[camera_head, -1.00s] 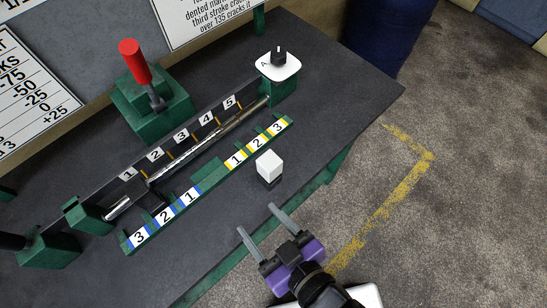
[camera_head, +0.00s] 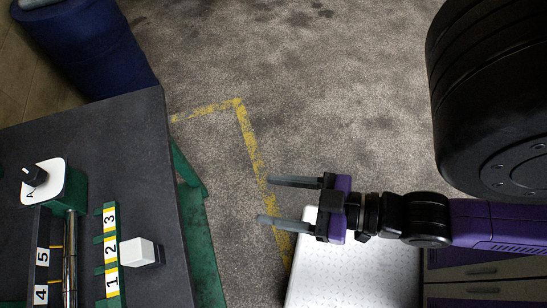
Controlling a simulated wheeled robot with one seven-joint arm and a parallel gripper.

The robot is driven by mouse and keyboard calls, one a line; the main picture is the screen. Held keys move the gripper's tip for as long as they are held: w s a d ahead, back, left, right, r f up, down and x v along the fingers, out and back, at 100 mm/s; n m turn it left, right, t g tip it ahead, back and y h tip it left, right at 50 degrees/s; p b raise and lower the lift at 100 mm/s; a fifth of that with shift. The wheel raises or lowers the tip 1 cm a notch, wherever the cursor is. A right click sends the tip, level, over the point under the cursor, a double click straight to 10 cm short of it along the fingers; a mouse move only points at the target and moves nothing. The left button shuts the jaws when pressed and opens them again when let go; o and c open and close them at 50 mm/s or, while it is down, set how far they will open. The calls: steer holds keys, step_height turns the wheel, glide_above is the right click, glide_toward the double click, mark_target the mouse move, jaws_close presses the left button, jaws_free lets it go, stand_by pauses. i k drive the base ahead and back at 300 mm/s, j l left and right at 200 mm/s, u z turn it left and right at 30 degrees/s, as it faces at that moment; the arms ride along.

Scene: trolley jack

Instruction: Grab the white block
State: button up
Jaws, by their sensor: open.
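The white block (camera_head: 137,252) sits on the dark tabletop near the table's right edge. It is just right of the green strip with yellow-marked numbers (camera_head: 110,252), and a dark part shows at its right side. My gripper (camera_head: 267,201) is open and empty, with its two grey fingers pointing left toward the table. It is to the right of the block and past the table edge, with a clear gap between them. Nothing hides the block.
The dark table (camera_head: 120,130) has a green frame. A blue barrel (camera_head: 90,45) is at the upper left. Speckled floor with a yellow line (camera_head: 245,140) lies beyond the table.

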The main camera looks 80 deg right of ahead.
mark_target(139, 251)
steer(key=k+l+u, duration=0.1)
steer(key=u, duration=0.4)
steer(key=k+u, duration=0.25)
steer(key=u, duration=0.2)
